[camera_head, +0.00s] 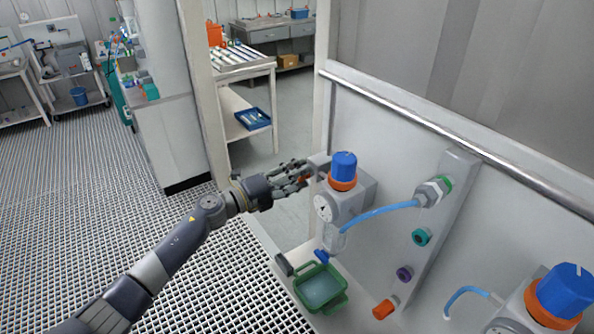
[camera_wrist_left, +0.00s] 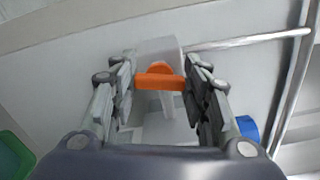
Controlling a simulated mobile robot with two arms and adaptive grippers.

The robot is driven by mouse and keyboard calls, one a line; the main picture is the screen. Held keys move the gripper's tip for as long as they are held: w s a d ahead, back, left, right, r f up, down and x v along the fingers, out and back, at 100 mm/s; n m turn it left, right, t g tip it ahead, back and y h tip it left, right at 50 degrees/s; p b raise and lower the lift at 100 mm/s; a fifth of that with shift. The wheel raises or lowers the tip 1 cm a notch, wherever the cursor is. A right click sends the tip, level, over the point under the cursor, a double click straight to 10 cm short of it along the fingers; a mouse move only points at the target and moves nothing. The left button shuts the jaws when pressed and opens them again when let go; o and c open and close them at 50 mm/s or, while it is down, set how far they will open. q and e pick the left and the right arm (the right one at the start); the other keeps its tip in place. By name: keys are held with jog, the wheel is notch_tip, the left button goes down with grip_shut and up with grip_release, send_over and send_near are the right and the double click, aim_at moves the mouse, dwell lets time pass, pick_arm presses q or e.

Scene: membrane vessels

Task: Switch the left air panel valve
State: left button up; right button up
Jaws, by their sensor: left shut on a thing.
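The left air panel valve has an orange handle (camera_wrist_left: 160,81) on a grey body (camera_wrist_left: 158,47), seen in the left wrist view between my fingers. My left gripper (camera_head: 305,170) reaches in from the left in the head view, beside the regulator with the blue knob (camera_head: 344,165) and orange ring. It also shows in the left wrist view (camera_wrist_left: 160,86), with its two fingers closed against both ends of the orange handle. In the head view only a bit of the orange handle (camera_head: 302,179) shows at the fingertips. My right gripper is in neither view.
A blue hose (camera_head: 380,211) runs from the regulator to a fitting (camera_head: 432,191) on the panel. A green tray (camera_head: 320,289) sits below. A second regulator (camera_head: 560,295) stands at the lower right. A metal rail (camera_head: 450,143) crosses the wall. Open grated floor lies left.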

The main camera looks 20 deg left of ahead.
pick_arm(q)
jog(key=shift+n+p, duration=0.3)
jog(key=shift+n, duration=0.3)
jog(key=o, duration=1.1)
jog(key=shift+c, duration=0.2)
jog(key=v, duration=1.2)
jog(key=shift+a, duration=0.1)
